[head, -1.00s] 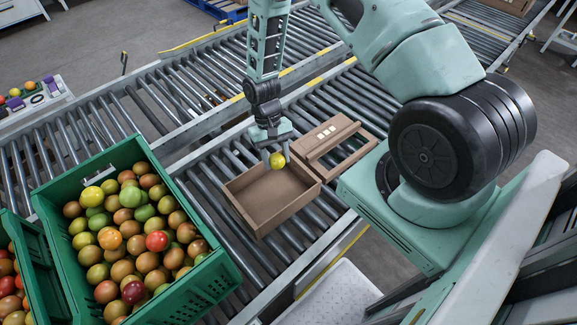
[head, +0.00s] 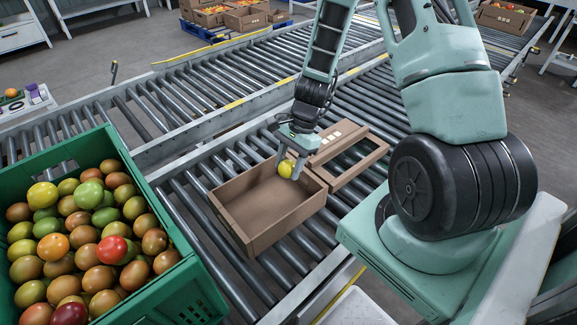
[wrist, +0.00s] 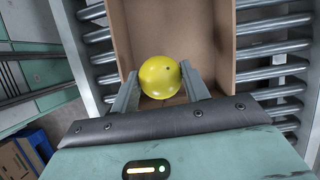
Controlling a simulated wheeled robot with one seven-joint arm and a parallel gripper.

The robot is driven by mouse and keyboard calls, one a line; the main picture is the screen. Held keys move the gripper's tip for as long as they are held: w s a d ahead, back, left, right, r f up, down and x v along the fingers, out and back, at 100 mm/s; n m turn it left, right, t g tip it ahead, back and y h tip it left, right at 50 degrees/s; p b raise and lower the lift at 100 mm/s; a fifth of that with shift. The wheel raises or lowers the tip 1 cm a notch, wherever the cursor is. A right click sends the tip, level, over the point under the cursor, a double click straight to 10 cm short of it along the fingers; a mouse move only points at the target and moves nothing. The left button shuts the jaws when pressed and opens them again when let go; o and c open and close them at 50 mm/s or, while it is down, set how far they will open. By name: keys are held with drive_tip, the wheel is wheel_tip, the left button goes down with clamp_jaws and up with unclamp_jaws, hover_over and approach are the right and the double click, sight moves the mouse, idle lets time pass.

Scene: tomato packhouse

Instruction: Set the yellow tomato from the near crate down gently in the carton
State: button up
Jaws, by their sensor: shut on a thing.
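My gripper (head: 291,168) is shut on a yellow tomato (head: 286,168). In the head view the tomato is at the far right corner of the open carton (head: 262,232), by its rim. In the wrist view the tomato (wrist: 160,77) sits between the two fingers, with the carton floor behind it. The carton (wrist: 227,50) looks empty, and its lid is folded out to the far right. I cannot tell how high the tomato is above the carton floor. The near green crate (head: 178,262) is full of mixed tomatoes, with another yellow one (head: 42,195) on top.
The carton stands on a roller conveyor (head: 215,265) with metal side rails. A second conveyor (head: 200,85) runs behind it. Filled cartons (head: 245,17) stand on a blue pallet at the back. The rollers around the carton are mostly clear.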

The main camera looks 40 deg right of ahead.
drive_tip(key=shift+f+b, duration=4.2)
drive_tip(key=shift+f, duration=1.55)
drive_tip(key=shift+f, duration=0.1)
drive_tip(key=o, duration=0.8)
drive_tip(key=c, duration=0.3)
wheel_tip(320, 180, up, 7)
drive_tip(key=p, duration=0.6)
drive_tip(key=shift+p, duration=0.3)
